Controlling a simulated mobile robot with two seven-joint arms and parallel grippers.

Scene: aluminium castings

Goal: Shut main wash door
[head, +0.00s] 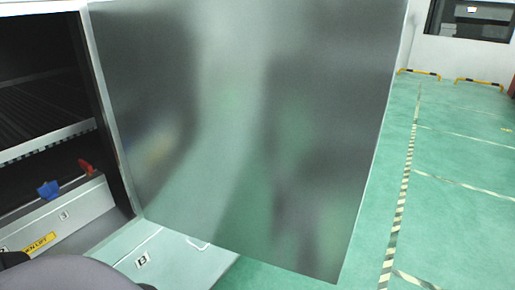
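The main wash door (235,130) is a large flat brushed-metal panel that fills the middle of the head view. It stands open, swung out from the right side of the dark machine opening (35,85) at the left. Inside the opening are a rack and a light metal ledge. A dark rounded shape at the bottom left corner is probably part of my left arm; no fingers show there. Neither gripper is in view.
A blue valve handle (48,190) and a red one (86,167) stick up at the opening's lower edge. A lower panel (165,262) has a white handle (198,244). Green floor with striped tape (400,205) is clear at right. Yellow-black barriers (419,74) stand by the far wall.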

